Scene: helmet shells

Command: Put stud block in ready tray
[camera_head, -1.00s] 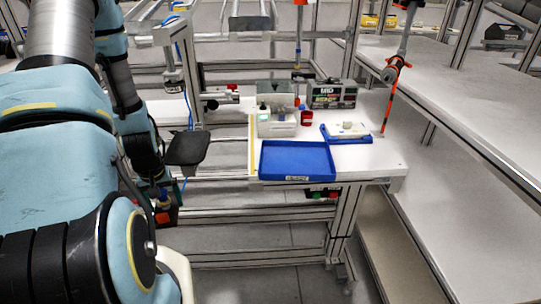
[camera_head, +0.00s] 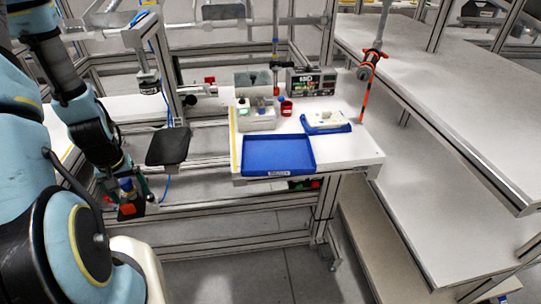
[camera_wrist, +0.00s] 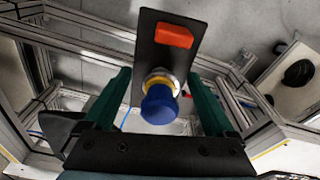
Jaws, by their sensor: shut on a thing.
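My gripper (camera_head: 128,192) hangs at the left in the head view, left of the bench. In the wrist view its two green fingers are shut on the stud block (camera_wrist: 162,60), a dark plate with an orange-red piece, and a blue knob with a yellow ring. The block's orange and blue parts show small at my gripper in the head view (camera_head: 130,208). The empty, shallow blue tray (camera_head: 277,155), with a label on its front, appears to be the ready tray. It lies at the bench's front edge, right of my gripper and apart from it.
A smaller blue tray (camera_head: 329,129) holds a pale part on the bench's right. Behind are a grey-white device (camera_head: 256,118), a red cup (camera_head: 286,107) and a dark box with a display (camera_head: 312,82). A black pad (camera_head: 168,146) stands between my gripper and the bench.

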